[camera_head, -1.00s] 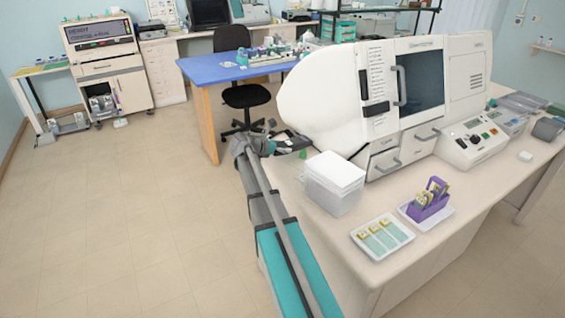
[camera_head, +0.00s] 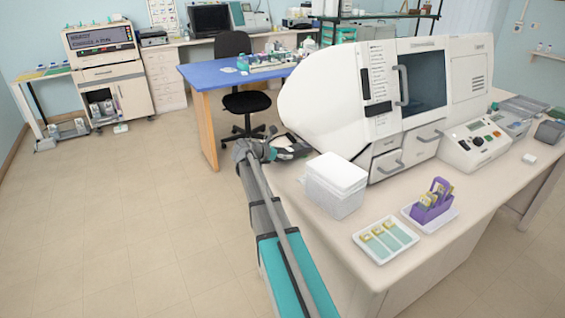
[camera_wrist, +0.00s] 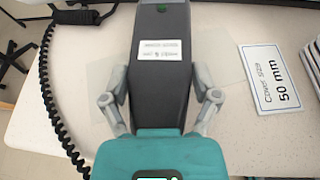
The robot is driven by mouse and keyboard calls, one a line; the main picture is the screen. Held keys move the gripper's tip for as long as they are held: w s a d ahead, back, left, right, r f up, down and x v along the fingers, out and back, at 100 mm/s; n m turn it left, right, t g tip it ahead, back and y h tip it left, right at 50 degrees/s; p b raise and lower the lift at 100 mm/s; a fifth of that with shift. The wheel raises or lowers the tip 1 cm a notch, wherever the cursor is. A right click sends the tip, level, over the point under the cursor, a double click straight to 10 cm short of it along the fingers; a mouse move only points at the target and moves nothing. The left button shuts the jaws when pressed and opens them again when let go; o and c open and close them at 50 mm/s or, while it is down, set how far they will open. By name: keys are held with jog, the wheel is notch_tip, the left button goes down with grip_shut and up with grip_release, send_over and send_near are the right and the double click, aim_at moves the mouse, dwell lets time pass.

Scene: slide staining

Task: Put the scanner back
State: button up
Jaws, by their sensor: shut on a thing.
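I cannot tell from these views whether the scanner touches the bench.
A black coiled cord (camera_wrist: 45,85) hangs left of the scanner. A "cover size 50 mm" card (camera_wrist: 268,78) lies on the right. The large white machine (camera_head: 335,90) and white stacked boxes (camera_head: 336,184) stand close by. Open floor (camera_head: 110,220) lies left of the bench.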

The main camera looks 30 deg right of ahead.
jog(key=shift+f+b, duration=0.75)
jog(key=shift+f, duration=0.3)
jog(key=shift+f, duration=0.1)
jog(key=o, duration=1.1)
jog(key=shift+s+a+r+p, duration=0.1)
jog(key=shift+a+r+p, duration=0.25)
jog(key=shift+a+r, duration=0.15)
jog(key=p+v, duration=0.4)
jog(key=v, duration=0.6)
jog(key=shift+a, duration=0.4)
